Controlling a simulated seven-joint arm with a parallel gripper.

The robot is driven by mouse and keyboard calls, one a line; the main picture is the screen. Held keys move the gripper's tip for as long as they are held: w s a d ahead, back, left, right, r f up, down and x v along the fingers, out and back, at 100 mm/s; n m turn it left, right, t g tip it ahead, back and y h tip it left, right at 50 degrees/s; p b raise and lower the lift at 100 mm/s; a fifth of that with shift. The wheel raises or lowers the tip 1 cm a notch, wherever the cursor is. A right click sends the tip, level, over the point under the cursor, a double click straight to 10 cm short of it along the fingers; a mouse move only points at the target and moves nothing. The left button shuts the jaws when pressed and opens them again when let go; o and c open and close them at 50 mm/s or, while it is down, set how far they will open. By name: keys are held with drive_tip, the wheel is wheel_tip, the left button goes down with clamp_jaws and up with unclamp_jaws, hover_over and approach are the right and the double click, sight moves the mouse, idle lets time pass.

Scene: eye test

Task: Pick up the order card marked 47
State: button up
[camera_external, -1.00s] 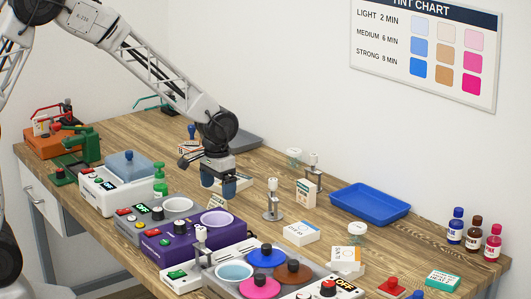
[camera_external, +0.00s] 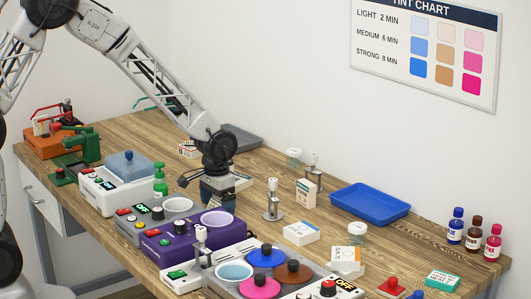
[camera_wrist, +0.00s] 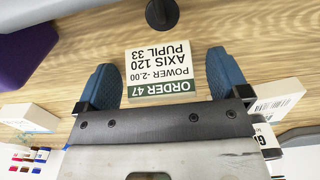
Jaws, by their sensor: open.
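The order card (camera_wrist: 172,62), a white card with a dark green band reading "ORDER 47", lies in the wrist view, its print upside down. It reads power -2.00, axis 120, pupil 33. My gripper (camera_wrist: 163,70) is open, with one blue fingertip on each side of the card and a gap to each. I cannot tell whether the fingertips touch the table. In the external view my gripper (camera_external: 217,190) is low over the wooden table, behind the purple machine, and largely hides the card.
A dark round knob (camera_wrist: 160,14) stands just beyond the card. A white box with a barcode (camera_wrist: 275,100) is close to the right finger. The purple machine (camera_external: 185,240) and a metal stand (camera_external: 272,205) flank my gripper. A blue tray (camera_external: 369,203) lies farther right.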

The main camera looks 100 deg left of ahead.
sight(218, 199)
drive_tip(key=shift+c, duration=0.2)
drive_tip(key=c, duration=0.9)
drive_tip(key=shift+r, duration=0.15)
drive_tip(key=shift+c, duration=0.2)
drive_tip(key=shift+r, duration=4.9)
